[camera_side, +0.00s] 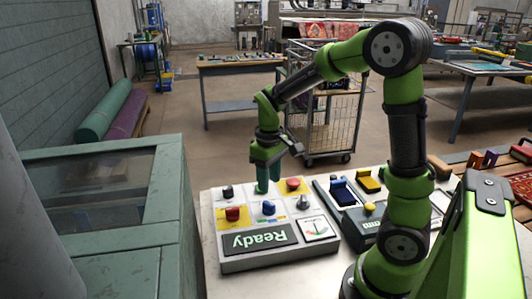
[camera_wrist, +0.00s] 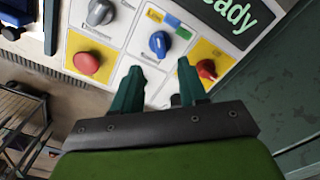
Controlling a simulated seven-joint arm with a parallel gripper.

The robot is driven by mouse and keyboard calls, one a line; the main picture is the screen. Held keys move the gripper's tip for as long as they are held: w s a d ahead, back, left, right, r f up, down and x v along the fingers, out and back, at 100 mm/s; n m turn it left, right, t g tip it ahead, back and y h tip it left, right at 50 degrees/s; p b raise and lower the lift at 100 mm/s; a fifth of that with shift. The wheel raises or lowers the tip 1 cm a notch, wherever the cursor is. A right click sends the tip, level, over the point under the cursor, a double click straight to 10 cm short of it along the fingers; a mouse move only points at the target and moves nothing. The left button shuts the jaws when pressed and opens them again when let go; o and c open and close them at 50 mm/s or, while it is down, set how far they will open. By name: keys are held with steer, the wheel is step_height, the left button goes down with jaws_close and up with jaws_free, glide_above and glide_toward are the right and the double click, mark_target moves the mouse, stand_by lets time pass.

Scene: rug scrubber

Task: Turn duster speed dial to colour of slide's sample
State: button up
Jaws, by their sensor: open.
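A light control panel (camera_side: 240,264) carries several knobs and a screen (camera_side: 258,241) reading "Ready". A blue dial (camera_side: 268,208) sits mid-panel. It also shows in the wrist view (camera_wrist: 160,44), beside yellow, blue and green patches and unreadable small print. I cannot read which dial is labelled duster speed. My gripper (camera_side: 268,187) points down over the panel's far part. In the wrist view its teal fingers (camera_wrist: 160,84) are apart and empty, with the blue dial just beyond their tips. I cannot pick out the slide's sample for certain.
Beside the blue dial are a red knob (camera_wrist: 206,68), a red button (camera_wrist: 87,63) and a grey knob (camera_wrist: 100,12). A black knob (camera_side: 227,191) is at the far left. Blue (camera_side: 342,190) and yellow (camera_side: 369,180) pieces stand on units at the right. A green cabinet (camera_side: 110,245) borders the left.

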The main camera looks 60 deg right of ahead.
mark_target(269, 203)
step_height(269, 203, down, 7)
steer(key=shift+f, duration=0.1)
stand_by(0.3)
jaws_close()
